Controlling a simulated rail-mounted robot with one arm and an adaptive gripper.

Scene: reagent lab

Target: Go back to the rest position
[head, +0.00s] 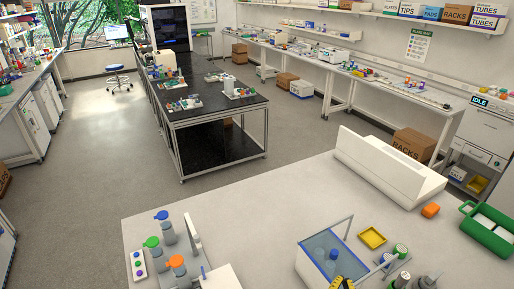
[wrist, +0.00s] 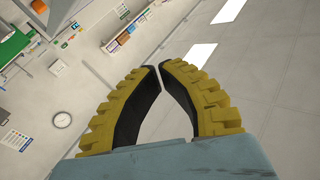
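My gripper (wrist: 158,68) shows in the wrist view as two curved yellow ridged fingers with dark inner faces. The wrist view looks up at an angle toward ceiling panels, wall shelves and a round clock (wrist: 62,120). In the head view, a small yellow and dark ridged piece, which looks like part of my gripper, shows at the bottom edge; most of the arm is out of frame.
The near white bench carries a clear-walled bath (head: 330,258), a yellow tray (head: 372,238), an orange item (head: 431,210), a green bin (head: 488,228) and a long white unit (head: 388,168). Bottles with coloured caps (head: 165,228) stand at the left. The bench's middle is bare.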

